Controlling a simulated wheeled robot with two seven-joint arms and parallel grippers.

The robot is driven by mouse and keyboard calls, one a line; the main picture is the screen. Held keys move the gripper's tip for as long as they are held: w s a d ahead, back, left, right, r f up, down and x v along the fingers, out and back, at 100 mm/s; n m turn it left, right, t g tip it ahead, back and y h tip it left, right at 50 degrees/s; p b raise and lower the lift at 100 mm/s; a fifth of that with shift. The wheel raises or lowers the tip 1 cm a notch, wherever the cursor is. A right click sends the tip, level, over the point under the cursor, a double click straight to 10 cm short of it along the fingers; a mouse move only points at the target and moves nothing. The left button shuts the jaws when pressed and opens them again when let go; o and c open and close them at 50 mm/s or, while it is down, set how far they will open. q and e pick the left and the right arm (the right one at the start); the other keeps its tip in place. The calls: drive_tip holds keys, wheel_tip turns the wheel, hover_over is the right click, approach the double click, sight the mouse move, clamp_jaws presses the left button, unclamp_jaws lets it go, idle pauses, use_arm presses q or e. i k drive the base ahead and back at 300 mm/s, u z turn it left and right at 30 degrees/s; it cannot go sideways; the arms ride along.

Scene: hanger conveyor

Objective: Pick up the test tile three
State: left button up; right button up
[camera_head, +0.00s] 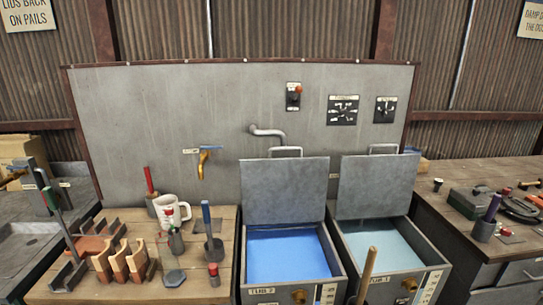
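Several terracotta-coloured curved pieces, which may be test tiles (119,262), stand in a row on the wooden bench (205,292) at the left. No number is legible on them, so I cannot tell which one is test tile three. A dark hexagonal piece (175,277) lies flat on the bench to their right. Neither of my grippers is in view.
A metal stand (68,272) rises left of the tiles. A white mug (170,211) and small dark pots with upright handles (213,247) stand nearby. Lidded tubs of blue (286,255) and pale teal liquid (382,248) are open. A wooden handle (367,272) rises in front.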

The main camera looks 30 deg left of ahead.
sight(102, 265)
drive_tip(key=u, duration=2.25)
